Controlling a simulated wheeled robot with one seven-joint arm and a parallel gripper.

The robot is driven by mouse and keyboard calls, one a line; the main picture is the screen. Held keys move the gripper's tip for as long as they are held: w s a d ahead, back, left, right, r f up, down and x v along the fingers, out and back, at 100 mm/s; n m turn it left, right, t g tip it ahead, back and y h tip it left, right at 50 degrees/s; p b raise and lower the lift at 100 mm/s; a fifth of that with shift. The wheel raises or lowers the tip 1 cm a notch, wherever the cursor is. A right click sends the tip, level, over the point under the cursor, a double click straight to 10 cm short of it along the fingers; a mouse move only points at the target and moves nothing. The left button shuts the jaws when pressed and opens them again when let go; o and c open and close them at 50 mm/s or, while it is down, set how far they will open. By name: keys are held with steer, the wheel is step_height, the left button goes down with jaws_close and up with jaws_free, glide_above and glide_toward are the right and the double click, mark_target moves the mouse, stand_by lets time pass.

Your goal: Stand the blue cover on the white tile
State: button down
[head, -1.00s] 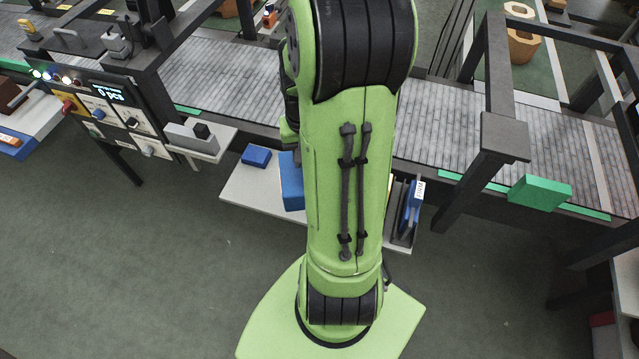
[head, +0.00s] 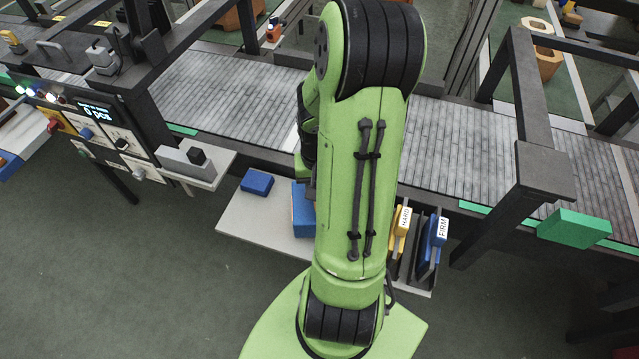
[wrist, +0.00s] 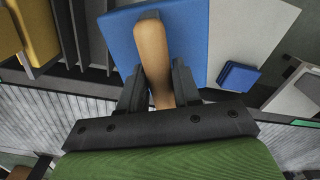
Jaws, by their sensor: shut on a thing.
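In the wrist view a broad blue cover (wrist: 198,32) with a tan wooden handle (wrist: 152,50) lies ahead of my gripper (wrist: 158,86). The two dark fingers are shut on the handle. The blue cover also shows in the head view (head: 301,212), partly hidden behind my arm, at or over a pale shelf (head: 250,224). Whether it touches the shelf cannot be told. The pale surface also shows beyond the cover in the wrist view (wrist: 262,30). I cannot make out a separate white tile on it.
A small blue block (head: 257,181) sits on the shelf's left. At its right, a dark rack holds a yellow piece marked HARD (head: 401,232) and a blue piece marked FIRM (head: 434,240). A conveyor (head: 240,90) runs behind; a control panel (head: 100,115) stands left.

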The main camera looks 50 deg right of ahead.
steer(key=shift+f+b, duration=0.35)
steer(key=shift+f, duration=1.6)
steer(key=c, duration=0.8)
jaws_free()
